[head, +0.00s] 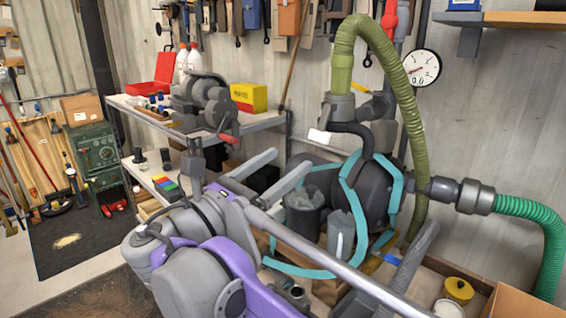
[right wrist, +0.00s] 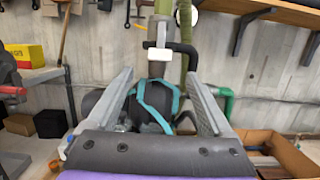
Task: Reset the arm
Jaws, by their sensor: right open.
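My right gripper (head: 291,160) is raised near the middle of the head view, with its two pale grey fingers spread apart. In the right wrist view the open fingers (right wrist: 158,74) point toward the wall, with nothing gripped between them. The purple and grey links of my arm fill the lower middle of the head view. Behind the fingers stands a dark machine with a teal frame (head: 351,190); it also shows between the fingers in the right wrist view (right wrist: 155,101). I cannot tell the exact gap between them. My left gripper is not in view.
A shelf unit (head: 262,123) at the left holds a grey machine (head: 203,100) and a yellow box (head: 249,97). A green hose (head: 527,211) and an olive hose (head: 405,95) run at the right. A cardboard box (head: 520,303) sits at lower right. Open floor shows at far left.

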